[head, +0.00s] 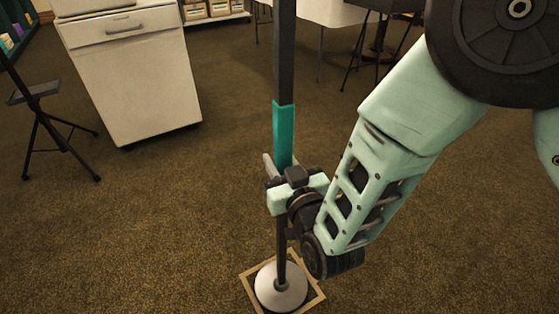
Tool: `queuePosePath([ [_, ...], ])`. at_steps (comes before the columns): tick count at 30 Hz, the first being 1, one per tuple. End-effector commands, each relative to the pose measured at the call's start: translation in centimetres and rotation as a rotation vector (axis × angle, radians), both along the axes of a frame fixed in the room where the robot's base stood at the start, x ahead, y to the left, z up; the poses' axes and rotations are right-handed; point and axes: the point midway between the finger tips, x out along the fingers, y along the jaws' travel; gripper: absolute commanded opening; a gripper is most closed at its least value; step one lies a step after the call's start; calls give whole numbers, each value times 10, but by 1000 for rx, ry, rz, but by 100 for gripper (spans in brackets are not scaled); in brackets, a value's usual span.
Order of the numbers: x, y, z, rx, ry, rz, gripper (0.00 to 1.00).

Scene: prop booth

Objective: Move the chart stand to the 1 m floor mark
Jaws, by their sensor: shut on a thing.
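The chart stand (284,62) is a dark upright pole with a teal sleeve (283,130) and a round pale base (280,288). Its top is cut off by the picture's upper edge. The base sits over a tan square outline (313,302) on the floor, within its border as far as I can see. My gripper (279,172) is shut on the pole at the lower end of the teal sleeve. The fingertips are partly hidden behind the wrist. No writing on the floor outline can be read.
A white cabinet with a drawer (135,80) stands at the back left. A dark folding stand (42,120) is at the far left. A white table (320,12) and dark stool legs (360,45) are at the back. Brown carpet around the base is clear.

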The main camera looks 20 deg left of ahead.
Motion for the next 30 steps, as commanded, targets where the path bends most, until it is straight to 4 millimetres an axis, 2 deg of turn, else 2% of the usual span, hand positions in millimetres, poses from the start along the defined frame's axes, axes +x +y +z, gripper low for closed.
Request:
queuePosePath([
  [13, 1, 1, -5, 5, -5, 0, 0],
  [14, 1, 1, -5, 5, -5, 0, 33],
  [16, 0, 1, -5, 5, -4, 0, 52],
  [26, -2, -2, -9, -3, 2, 0, 53],
  [30, -12, -10, -8, -4, 3, 1, 53],
])
